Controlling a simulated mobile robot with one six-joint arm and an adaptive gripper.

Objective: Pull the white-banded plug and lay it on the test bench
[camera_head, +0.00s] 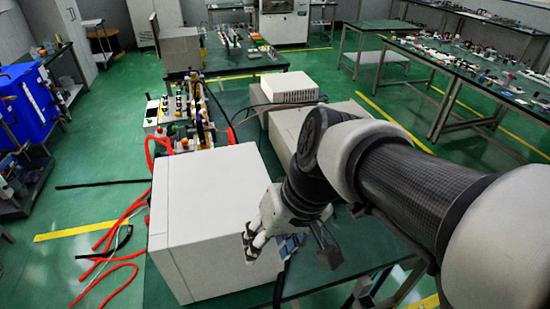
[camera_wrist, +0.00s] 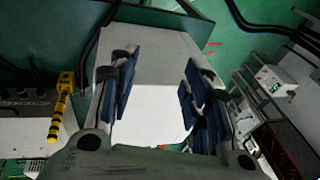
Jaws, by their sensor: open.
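I cannot make out the white-banded plug in either view. My gripper (camera_head: 271,243) is beside the right side of a large white box (camera_head: 215,200) on the green-topped bench (camera_head: 158,288). In the wrist view my gripper (camera_wrist: 160,68) has its two blue-padded fingers wide apart. Nothing is visibly held between them. A pale box surface (camera_wrist: 158,100) shows behind the gap, and I cannot tell whether the fingers touch it. The fingers and my arm hide part of the box's right side and the bench beside it.
Red cables (camera_head: 108,248) hang at the box's left. A low white unit (camera_head: 290,87) and instruments (camera_head: 180,112) stand behind it. The wrist view shows a yellow-and-black banded rod (camera_wrist: 62,105) at left, dark cables, and a white device (camera_wrist: 276,80) at right.

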